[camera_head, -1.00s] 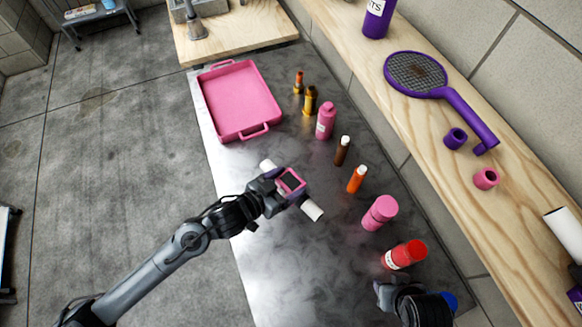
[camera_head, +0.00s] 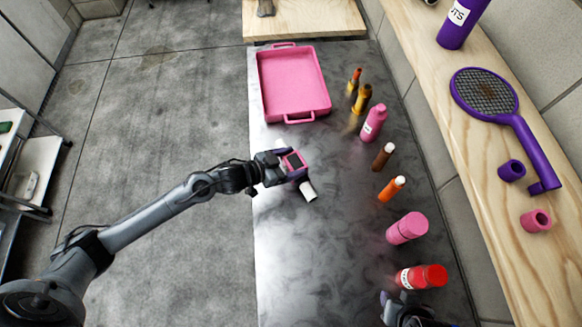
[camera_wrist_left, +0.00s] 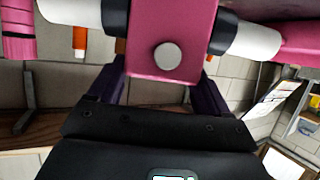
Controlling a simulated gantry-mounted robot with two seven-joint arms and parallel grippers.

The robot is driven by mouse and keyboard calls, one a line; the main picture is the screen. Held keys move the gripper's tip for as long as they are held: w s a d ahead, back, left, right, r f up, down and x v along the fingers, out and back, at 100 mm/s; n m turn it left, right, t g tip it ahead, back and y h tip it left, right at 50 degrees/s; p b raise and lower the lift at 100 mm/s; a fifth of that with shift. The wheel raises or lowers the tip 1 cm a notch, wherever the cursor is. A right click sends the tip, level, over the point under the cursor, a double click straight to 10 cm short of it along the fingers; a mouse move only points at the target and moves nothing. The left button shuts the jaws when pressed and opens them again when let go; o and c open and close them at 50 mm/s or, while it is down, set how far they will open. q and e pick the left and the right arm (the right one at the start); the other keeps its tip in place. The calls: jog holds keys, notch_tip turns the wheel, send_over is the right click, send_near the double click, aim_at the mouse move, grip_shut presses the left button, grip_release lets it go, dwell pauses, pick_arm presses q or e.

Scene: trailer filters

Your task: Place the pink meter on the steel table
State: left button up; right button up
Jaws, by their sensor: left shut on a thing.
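The pink meter (camera_head: 294,161) has a dark screen and a white pipe end on its lower right side. My left gripper (camera_head: 285,168) is shut on the meter, over the steel table (camera_head: 310,250) near its left edge. In the left wrist view the meter's pink body (camera_wrist_left: 172,40) with a round white knob sits between the purple fingers (camera_wrist_left: 155,92), with white pipe ends on both sides. I cannot tell whether the meter touches the table. My right gripper (camera_head: 405,310) is at the bottom edge of the head view, partly cut off beside the red bottle.
A pink tray (camera_head: 291,118) lies at the table's far end. Several bottles, including a pink one (camera_head: 407,228) and a red one (camera_head: 421,276), line the right side. A wooden shelf (camera_head: 490,165) holds a purple racket (camera_head: 486,92). The table's front middle is clear.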

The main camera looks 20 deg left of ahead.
pick_arm(q)
jog(key=shift+f, duration=1.85)
jog(key=shift+f+b, duration=0.2)
jog(key=shift+b, duration=0.1)
jog(key=o, duration=1.5)
jog(key=shift+r, duration=0.1)
